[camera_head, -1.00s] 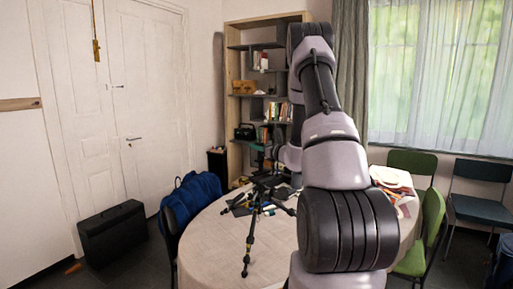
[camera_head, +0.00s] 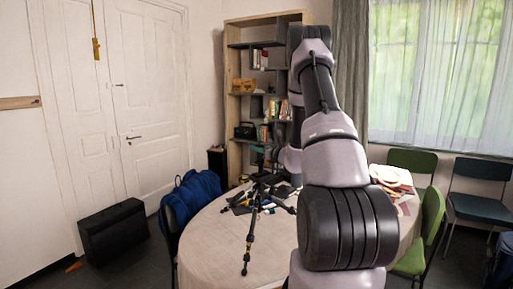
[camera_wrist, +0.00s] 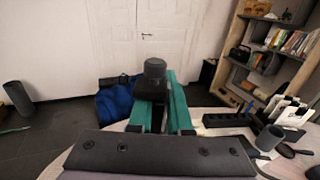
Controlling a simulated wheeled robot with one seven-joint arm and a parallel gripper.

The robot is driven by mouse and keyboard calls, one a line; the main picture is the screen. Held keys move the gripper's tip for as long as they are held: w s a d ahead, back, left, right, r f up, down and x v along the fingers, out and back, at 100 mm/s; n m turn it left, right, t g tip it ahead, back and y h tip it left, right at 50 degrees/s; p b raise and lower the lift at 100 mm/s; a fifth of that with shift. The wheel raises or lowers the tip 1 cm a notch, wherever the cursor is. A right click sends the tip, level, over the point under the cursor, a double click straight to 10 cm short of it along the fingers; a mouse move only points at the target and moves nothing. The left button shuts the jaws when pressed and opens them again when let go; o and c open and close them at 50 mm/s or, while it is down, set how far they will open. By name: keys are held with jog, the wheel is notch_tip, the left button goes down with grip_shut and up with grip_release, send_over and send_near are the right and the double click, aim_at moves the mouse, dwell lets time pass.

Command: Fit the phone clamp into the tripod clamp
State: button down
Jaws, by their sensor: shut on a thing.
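The black tripod (camera_head: 252,235) stands on the round table with its legs spread. Its top is a small dark tangle in the head view, so I cannot make out the tripod clamp. In the wrist view my gripper (camera_wrist: 160,105) has two green fingers shut on a dark piece with a round top, which I take to be the phone clamp (camera_wrist: 154,75). The gripper is small in the head view, close to the tripod's top and partly behind my arm. I cannot tell whether the held piece touches the tripod clamp.
The round table (camera_head: 208,250) carries small loose items around the tripod and books (camera_head: 392,176) at the right. A grey mug (camera_wrist: 270,137) and a black strip (camera_wrist: 227,120) show at right in the wrist view. Chairs, a blue bag (camera_head: 192,192) and a bookshelf surround the table.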

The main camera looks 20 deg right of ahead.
jog(key=shift+f, duration=0.15)
jog(key=c, duration=0.8)
grip_release()
jog(key=v, duration=1)
jog(key=shift+s+d, duration=0.1)
jog(key=shift+s, duration=0.3)
